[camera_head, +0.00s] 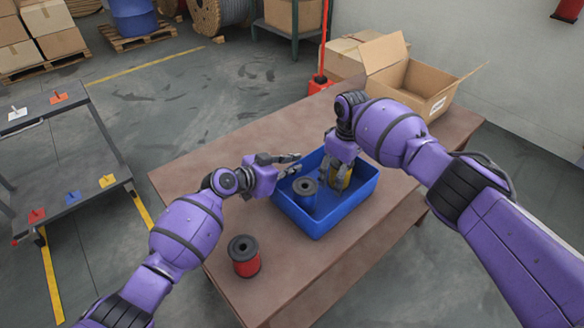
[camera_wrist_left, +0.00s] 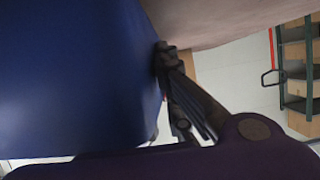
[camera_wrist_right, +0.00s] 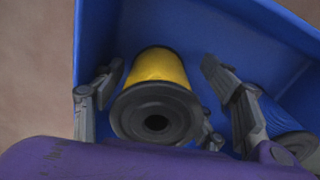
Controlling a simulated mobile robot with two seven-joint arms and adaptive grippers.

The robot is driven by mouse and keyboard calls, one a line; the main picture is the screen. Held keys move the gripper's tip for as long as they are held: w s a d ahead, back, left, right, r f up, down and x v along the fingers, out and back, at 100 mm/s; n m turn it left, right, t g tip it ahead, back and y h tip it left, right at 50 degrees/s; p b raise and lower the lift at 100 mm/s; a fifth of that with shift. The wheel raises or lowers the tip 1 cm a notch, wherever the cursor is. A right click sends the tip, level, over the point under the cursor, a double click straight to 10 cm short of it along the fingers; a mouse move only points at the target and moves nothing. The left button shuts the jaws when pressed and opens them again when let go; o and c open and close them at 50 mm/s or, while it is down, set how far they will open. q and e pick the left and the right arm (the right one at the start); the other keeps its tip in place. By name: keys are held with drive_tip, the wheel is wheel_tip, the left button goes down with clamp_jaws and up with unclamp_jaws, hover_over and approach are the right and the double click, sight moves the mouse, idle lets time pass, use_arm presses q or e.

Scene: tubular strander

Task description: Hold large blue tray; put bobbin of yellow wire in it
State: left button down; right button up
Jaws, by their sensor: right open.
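The large blue tray (camera_head: 333,222) sits on the brown table. The bobbin of yellow wire (camera_head: 341,178) is inside it, toward the back; its dark flange and yellow winding show in the right wrist view (camera_wrist_right: 158,75). My right gripper (camera_head: 340,165) is over the tray, open, with its fingers on either side of the bobbin and apart from it. A blue bobbin (camera_head: 305,191) stands in the tray's left part. My left gripper (camera_head: 296,163) is shut on the tray's left wall; in the left wrist view (camera_wrist_left: 165,58) one finger lies against the blue wall and the other is hidden.
A red bobbin (camera_head: 244,256) stands on the table (camera_head: 210,168) near its front left. Open cardboard boxes (camera_head: 405,80) are at the table's back right. A grey cart (camera_head: 75,200) with coloured markers stands at the left. Table to the left of the tray is mostly clear.

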wheel_tip(320, 180, up, 12)
idle(0.4)
use_arm(q)
drive_tip(key=c, duration=1.9)
unclamp_jaws()
drive_tip(key=shift+o, duration=0.2)
drive_tip(key=v, duration=1.2)
drive_tip(key=shift+a, duration=0.1)
use_arm(e)
drive_tip(key=shift+f, duration=0.1)
